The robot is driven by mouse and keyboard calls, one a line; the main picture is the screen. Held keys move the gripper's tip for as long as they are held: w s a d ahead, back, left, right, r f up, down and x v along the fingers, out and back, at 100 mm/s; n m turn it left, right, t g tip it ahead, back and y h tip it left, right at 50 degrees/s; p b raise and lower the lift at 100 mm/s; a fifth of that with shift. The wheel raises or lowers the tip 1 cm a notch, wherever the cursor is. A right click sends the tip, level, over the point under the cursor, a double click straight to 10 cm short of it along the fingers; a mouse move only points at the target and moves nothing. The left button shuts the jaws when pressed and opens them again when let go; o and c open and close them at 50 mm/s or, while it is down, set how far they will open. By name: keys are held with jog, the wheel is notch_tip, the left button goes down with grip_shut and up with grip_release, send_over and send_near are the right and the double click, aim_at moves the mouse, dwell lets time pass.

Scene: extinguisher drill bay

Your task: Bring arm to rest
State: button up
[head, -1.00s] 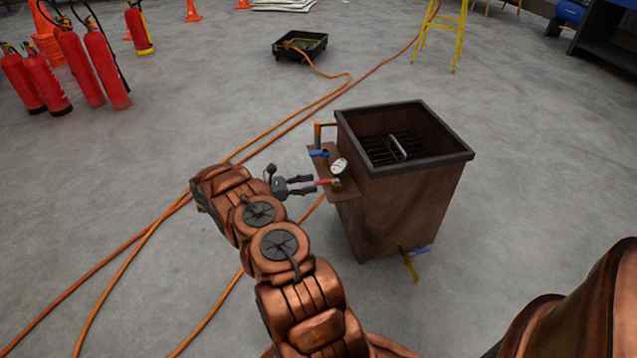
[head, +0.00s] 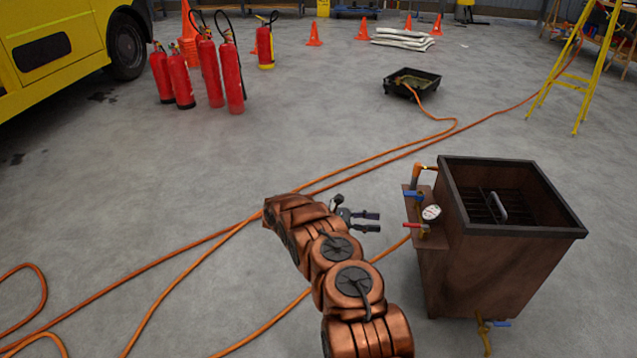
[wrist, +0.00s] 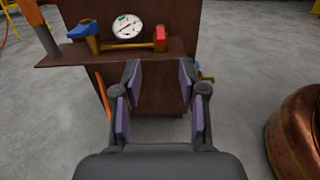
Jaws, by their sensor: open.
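My gripper (head: 370,222) is open and empty in the head view, a short gap to the left of the brown metal burn bin. In the wrist view my gripper (wrist: 160,100) shows both fingers apart with nothing between them. The bin (head: 490,265) has a side shelf (wrist: 190,49) with a white-faced gauge (head: 431,212), a blue-handled valve (head: 413,196) and a red-handled valve (head: 415,226). In the wrist view the red handle (wrist: 160,38) and gauge (wrist: 127,26) sit just beyond and above the fingertips. My arm reaches forward, bent at several joints.
Orange hoses (head: 200,238) cross the floor under my arm. Red extinguishers (head: 234,78) stand at the back left near a yellow vehicle (head: 50,50). A black tray (head: 412,84) and a yellow ladder (head: 560,75) are farther back.

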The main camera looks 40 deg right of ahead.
jog(key=s+a+r+m+t+y+p, duration=0.15)
jog(key=a+r+p, duration=0.3)
jog(key=r, duration=0.65)
jog(key=s+a+r+m+t+y+p, duration=0.15)
jog(key=a+r+p, duration=0.3)
jog(key=r, duration=0.55)
jog(key=s+a+r+m+y+p, duration=0.1)
jog(key=s+a+r+y+p, duration=0.3)
jog(key=r, duration=0.7)
jog(key=s+a+r+m+t+y+p, duration=0.2)
jog(key=s+a+r+p, duration=0.7)
jog(key=a, duration=0.5)
jog(key=s+a+r+m+t+y+p, duration=0.3)
jog(key=s+a+r+t+y+p, duration=0.1)
jog(key=s+a+r+p, duration=0.6)
jog(key=s+a+r+t, duration=0.1)
jog(key=s+a+r, duration=0.2)
jog(key=a+r, duration=0.2)
jog(key=shift+m, duration=0.3)
jog(key=shift+r, duration=0.1)
